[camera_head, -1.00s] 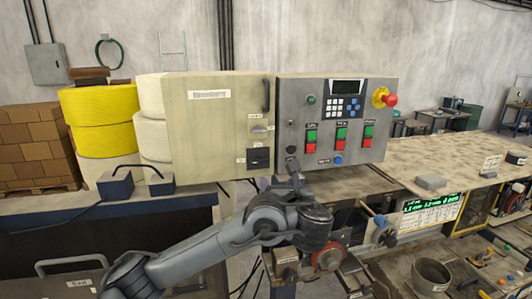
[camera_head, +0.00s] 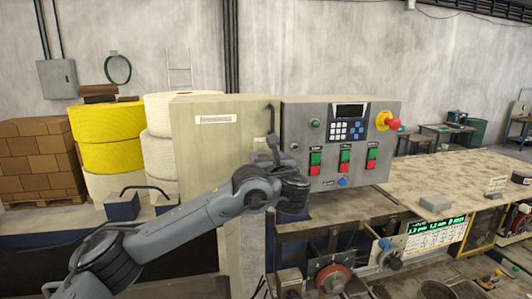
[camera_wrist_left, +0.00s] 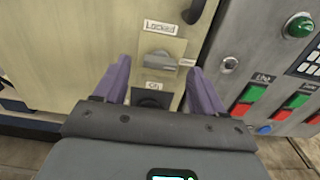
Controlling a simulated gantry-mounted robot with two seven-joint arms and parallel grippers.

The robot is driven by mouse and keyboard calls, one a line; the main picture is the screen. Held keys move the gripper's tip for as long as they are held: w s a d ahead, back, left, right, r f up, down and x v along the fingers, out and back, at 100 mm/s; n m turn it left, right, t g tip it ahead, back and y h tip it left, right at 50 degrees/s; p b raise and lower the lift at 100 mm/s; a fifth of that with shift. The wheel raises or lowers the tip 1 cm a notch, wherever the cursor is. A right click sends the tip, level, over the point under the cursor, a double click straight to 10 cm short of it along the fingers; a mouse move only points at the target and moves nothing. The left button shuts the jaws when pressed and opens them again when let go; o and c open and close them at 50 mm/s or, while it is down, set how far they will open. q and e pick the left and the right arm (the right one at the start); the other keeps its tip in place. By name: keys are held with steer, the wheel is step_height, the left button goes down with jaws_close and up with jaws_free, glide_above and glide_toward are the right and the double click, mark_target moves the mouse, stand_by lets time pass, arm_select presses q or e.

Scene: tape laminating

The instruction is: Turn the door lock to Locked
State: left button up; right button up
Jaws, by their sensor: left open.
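The door lock (camera_wrist_left: 158,64) is a grey knob on a pale plate on the beige cabinet door, with a "Locked" label above it in the left wrist view. Its grip looks roughly horizontal, with a small label at its right. In the head view the lock is hidden behind my left arm and gripper. In the head view the left gripper (camera_head: 268,158) is at the cabinet's right edge. My right gripper is not in view.
A dark door handle (camera_wrist_left: 194,10) is above right. The grey control panel (camera_head: 297,115) with buttons and a red emergency stop (camera_head: 388,121) adjoins the cabinet (camera_head: 205,150). Yellow rolls (camera_head: 108,138) stand at left.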

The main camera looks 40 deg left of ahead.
arm_select(q)
steer(key=shift+x, duration=0.9)
steer(key=shift+c, duration=0.3)
steer(key=c, duration=1)
steer(key=shift+f+n+b, duration=0.2)
steer(key=shift+n+b, duration=0.3)
steer(key=shift+b, duration=0.25)
steer(key=n+b, duration=1.2)
steer(key=b, duration=0.1)
steer(key=shift+n+b, duration=0.3)
steer(key=shift+n, duration=0.1)
steer(key=n+b, duration=0.2)
steer(key=n, duration=0.1)
steer(key=shift+r, duration=0.1)
steer(key=shift+n, duration=0.5)
steer(key=shift+r, duration=0.1)
